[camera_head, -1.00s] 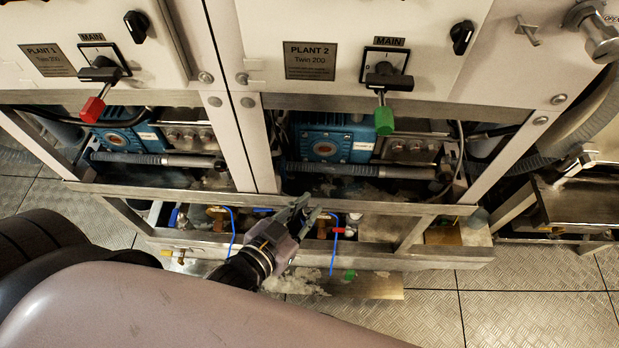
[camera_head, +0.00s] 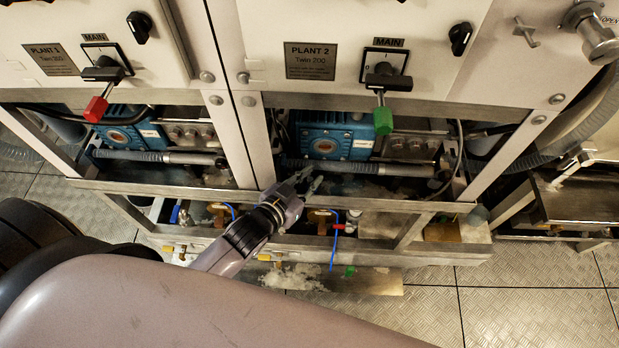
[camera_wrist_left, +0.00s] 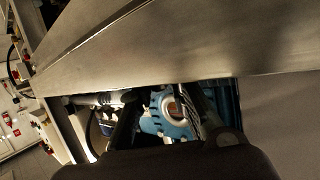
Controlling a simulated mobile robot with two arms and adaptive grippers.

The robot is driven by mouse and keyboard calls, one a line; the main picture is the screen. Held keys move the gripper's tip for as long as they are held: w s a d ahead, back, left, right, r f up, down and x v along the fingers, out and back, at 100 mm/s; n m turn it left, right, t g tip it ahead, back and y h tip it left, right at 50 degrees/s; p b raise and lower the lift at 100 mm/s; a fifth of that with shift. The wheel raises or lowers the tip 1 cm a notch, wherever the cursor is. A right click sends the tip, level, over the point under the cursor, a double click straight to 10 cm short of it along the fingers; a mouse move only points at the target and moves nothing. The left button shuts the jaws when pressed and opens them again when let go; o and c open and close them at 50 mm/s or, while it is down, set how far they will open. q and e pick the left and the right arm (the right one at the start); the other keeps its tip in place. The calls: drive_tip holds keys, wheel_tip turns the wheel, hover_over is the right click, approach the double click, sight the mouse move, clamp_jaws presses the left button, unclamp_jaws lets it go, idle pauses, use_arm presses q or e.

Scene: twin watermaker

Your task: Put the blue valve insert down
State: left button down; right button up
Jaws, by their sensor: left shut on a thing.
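My left gripper (camera_head: 309,181) is at the front of the plant 2 bay, above the lower metal frame rail. Its fingers point up and to the right, near the grey hose. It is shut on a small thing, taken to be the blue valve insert. I cannot make out the insert's shape or colour between the fingers in the head view. In the left wrist view, the dark fingers (camera_wrist_left: 163,98) stand either side of a blue housing with a round opening (camera_wrist_left: 172,112). That housing looks like the machine behind. My right gripper is not in view.
A blue pump unit (camera_head: 327,142) and a grey ribbed hose (camera_head: 355,168) lie behind the gripper. Below the frame rail (camera_head: 390,205) are brass fittings and a blue tube (camera_head: 334,245). A red handle (camera_head: 96,108) and a green handle (camera_head: 383,120) hang above. Open floor (camera_head: 520,290) lies at right.

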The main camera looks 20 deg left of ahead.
use_arm(q)
drive_tip(key=shift+w+f, duration=0.15)
drive_tip(key=c, duration=1.5)
unclamp_jaws()
drive_tip(key=shift+f, duration=0.1)
drive_tip(key=shift+a+r, duration=0.1)
drive_tip(key=shift+r, duration=0.1)
drive_tip(key=p+v, duration=0.6)
drive_tip(key=v, duration=0.6)
drive_tip(key=shift+p, duration=0.4)
